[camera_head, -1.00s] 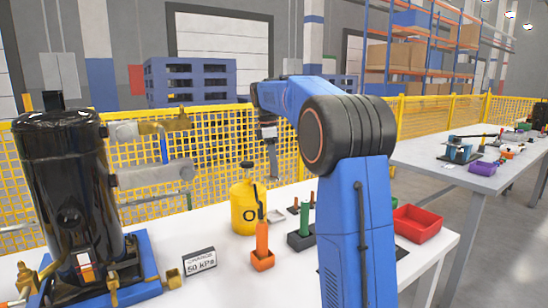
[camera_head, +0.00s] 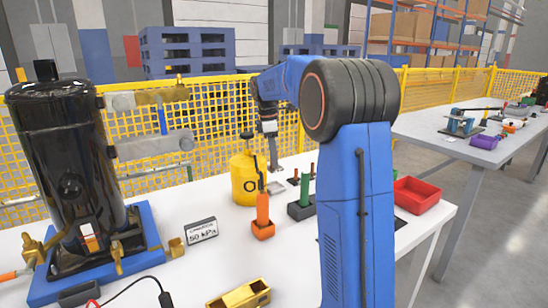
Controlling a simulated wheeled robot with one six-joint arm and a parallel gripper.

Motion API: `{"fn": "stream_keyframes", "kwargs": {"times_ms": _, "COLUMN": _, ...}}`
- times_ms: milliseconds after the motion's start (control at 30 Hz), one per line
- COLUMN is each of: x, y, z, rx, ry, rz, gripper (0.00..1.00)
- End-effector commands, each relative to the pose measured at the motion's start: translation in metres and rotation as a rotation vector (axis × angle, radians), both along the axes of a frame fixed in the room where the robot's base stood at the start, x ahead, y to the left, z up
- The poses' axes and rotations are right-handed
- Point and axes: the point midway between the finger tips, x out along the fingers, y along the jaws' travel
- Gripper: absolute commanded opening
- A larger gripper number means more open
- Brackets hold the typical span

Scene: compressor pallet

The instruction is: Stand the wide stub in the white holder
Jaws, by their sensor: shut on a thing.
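My gripper (camera_head: 272,150) points straight down at the back of the white table, at the far end of my blue arm. It is shut on a thin grey upright piece, taken as the wide stub; it is too small in view to tell the stub from the fingers. The white holder (camera_head: 276,187) is a small pale square on the table, right of the yellow bottle. My gripper is just above it in the picture, and a small gap seems to show between them.
A yellow bottle (camera_head: 244,182) stands close left of the holder. An orange holder with an orange-handled tool (camera_head: 263,212), a dark block with a green handle (camera_head: 305,192) and a red bin (camera_head: 416,195) are nearby. A black compressor (camera_head: 65,165) stands left.

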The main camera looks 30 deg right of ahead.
Motion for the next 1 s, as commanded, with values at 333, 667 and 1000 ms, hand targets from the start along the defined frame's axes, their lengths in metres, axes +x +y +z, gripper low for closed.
{"fn": "stream_keyframes", "kwargs": {"times_ms": 333, "x": 0.0, "y": 0.0, "z": -0.019, "rx": 0.0, "ry": 0.001, "rz": 0.0, "gripper": 0.0}}
{"fn": "stream_keyframes", "kwargs": {"times_ms": 667, "x": 0.0, "y": 0.0, "z": -0.04, "rx": 0.0, "ry": 0.001, "rz": 0.0, "gripper": 0.0}}
{"fn": "stream_keyframes", "kwargs": {"times_ms": 1000, "x": 0.0, "y": 0.0, "z": -0.061, "rx": 0.0, "ry": 0.001, "rz": 0.0, "gripper": 0.0}}
